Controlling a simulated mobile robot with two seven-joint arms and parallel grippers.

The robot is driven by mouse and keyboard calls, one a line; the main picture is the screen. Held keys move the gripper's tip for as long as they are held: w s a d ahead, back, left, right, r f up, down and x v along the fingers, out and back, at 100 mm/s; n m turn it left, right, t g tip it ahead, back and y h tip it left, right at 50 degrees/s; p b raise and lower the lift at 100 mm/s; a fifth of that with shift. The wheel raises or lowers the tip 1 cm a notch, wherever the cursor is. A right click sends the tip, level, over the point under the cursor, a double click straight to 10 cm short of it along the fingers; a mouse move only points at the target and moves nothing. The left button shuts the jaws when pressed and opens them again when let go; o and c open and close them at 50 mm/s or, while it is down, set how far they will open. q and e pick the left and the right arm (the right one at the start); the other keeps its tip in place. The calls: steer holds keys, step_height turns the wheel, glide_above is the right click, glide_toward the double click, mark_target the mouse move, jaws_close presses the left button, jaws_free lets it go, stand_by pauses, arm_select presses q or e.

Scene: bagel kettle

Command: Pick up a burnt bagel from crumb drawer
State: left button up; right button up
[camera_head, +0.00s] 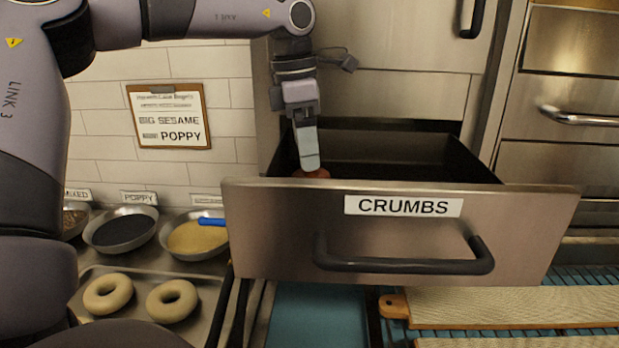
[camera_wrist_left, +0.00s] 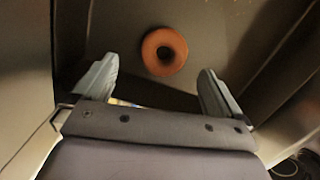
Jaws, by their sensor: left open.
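The crumb drawer (camera_head: 270,227) is pulled open, with a "CRUMBS" label and a dark handle on its front. A brown bagel (camera_wrist_left: 164,51) lies on the drawer floor in the left wrist view. In the head view only a small reddish-brown part of it (camera_head: 318,174) shows above the drawer front. My left gripper (camera_head: 310,168) points down into the drawer's left side. In the wrist view its two fingers (camera_wrist_left: 158,85) are apart and empty, with the bagel ahead of the gap between them. My right gripper is not in view.
Two pale bagels (camera_head: 108,294) lie on a metal tray (camera_head: 95,272) at lower left. Bowls of toppings (camera_head: 121,232) stand behind it. The drawer walls stand close around my left gripper. Wooden boards (camera_head: 480,306) lie below the drawer at right.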

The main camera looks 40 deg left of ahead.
arm_select(q)
steer(key=f, duration=0.5)
steer(key=shift+w+d+p, duration=0.15)
steer(key=shift+d+p, duration=0.25)
steer(key=shift+r, duration=0.1)
steer(key=c, duration=1.1)
